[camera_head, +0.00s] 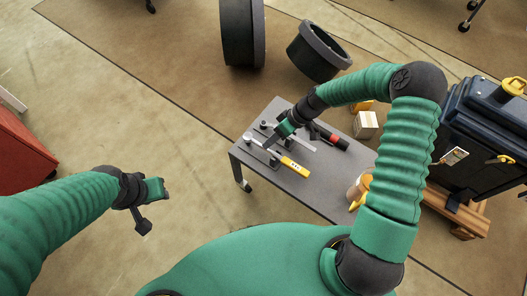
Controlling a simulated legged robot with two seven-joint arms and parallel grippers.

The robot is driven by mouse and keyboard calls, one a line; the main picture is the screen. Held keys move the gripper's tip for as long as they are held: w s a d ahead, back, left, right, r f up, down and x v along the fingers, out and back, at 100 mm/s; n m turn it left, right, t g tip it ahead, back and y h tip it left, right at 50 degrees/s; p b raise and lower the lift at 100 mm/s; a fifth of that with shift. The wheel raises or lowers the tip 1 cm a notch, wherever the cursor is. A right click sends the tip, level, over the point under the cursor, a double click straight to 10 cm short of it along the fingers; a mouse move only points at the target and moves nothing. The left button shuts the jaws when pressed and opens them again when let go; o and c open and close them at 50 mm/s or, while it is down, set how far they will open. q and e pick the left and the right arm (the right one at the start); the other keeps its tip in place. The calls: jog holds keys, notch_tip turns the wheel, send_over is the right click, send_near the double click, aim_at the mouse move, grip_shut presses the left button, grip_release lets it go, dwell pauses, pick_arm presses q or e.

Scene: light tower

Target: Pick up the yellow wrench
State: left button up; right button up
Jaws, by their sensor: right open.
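The yellow wrench (294,166) lies on the grey table with its yellow handle toward the lower right and its metal end toward the upper left. My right gripper (271,141) is open, just above the metal end of the wrench; whether they touch cannot be told. The gripper partly hides what is under it. My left gripper (152,208) hangs over bare floor at the left, away from the table, and its jaws are too unclear to read.
The grey table (322,190) also holds a black and red tool (331,137), a white box (366,123) and a tan container (357,189). A dark case (480,120) stands at the right. Two black wheels lie beyond. A red cabinet (22,153) stands at the left.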

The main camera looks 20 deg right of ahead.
aim_at(248, 137)
jog(key=shift+d+f, duration=0.1)
jog(key=shift+f, duration=0.3)
jog(key=f+b, duration=0.1)
jog(key=a+f+b, duration=0.1)
jog(key=shift+s+f, duration=0.2)
jog(key=shift+f, duration=0.15)
jog(key=shift+w+a+f+b, duration=0.1)
jog(key=shift+a+f+b, duration=0.2)
jog(key=shift+a+f, duration=0.6)
jog(key=shift+a+r, duration=0.2)
jog(key=shift+a, duration=0.05)
jog(key=shift+d, duration=0.3)
jog(key=c, duration=0.7)
grip_shut()
pick_arm(q)
jog(key=shift+d+f, duration=0.25)
jog(key=shift+f, duration=0.35)
jog(key=shift+d+f, duration=0.2)
jog(key=shift+f, duration=0.4)
